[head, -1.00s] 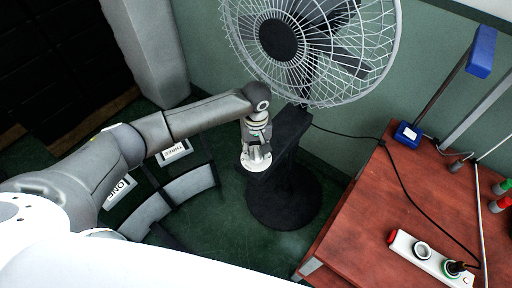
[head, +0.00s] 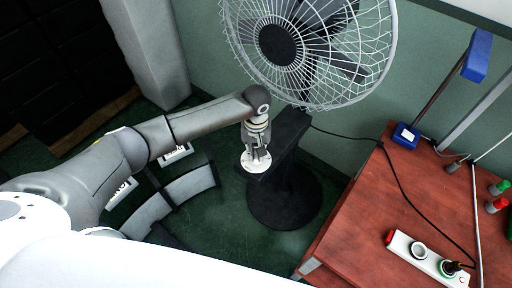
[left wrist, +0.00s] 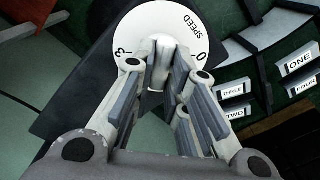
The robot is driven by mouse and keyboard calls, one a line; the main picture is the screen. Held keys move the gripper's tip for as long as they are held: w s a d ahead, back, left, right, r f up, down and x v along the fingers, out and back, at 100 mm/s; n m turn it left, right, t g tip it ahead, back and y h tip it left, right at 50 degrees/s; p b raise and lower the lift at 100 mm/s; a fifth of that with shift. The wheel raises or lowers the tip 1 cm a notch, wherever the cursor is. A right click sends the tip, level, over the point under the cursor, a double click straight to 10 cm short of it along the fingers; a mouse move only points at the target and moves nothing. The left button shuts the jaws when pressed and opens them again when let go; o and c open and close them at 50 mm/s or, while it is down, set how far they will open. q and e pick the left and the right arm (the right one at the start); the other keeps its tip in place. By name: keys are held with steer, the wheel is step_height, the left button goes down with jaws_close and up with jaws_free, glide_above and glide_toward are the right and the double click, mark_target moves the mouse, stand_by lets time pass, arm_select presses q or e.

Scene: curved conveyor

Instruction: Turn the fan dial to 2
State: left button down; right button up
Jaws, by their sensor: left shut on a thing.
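The fan (head: 277,45) stands on a black column against the green wall. Its white dial (head: 247,165) lies on the top of the black base housing. The dial also fills the top of the left wrist view (left wrist: 180,20), with SPEED, a 0 at the right and what looks like a 3 at the left. My left gripper (head: 258,160) reaches down onto the dial, and its fingers (left wrist: 160,70) are shut on the white knob (left wrist: 157,48) in the middle. The fingers hide the other numbers and the knob's pointer. My right gripper is not in view.
A black cable runs from the fan across the table. Grey curved panels with number labels (head: 190,183) lie on the floor at the left.

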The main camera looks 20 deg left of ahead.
arm_select(q)
steer(key=m+p, duration=0.2)
steer(key=shift+r+m, duration=0.2)
steer(key=shift+m, duration=0.1)
steer(key=m+p, duration=0.1)
steer(key=m, duration=0.1)
steer(key=shift+d+m+p, duration=0.15)
steer(key=shift+m+p, duration=0.15)
steer(key=shift+m, duration=0.1)
steer(key=m+p, duration=0.2)
steer(key=m, duration=0.3)
steer(key=shift+d+f, duration=0.1)
steer(key=m, duration=0.6)
steer(key=shift+s+d+p, duration=0.1)
steer(key=shift+p, duration=0.3)
steer(key=m, duration=0.5)
steer(key=shift+s, duration=0.1)
steer(key=shift+m, duration=0.4)
steer(key=c, duration=1.4)
jaws_free()
steer(key=shift+c, duration=0.2)
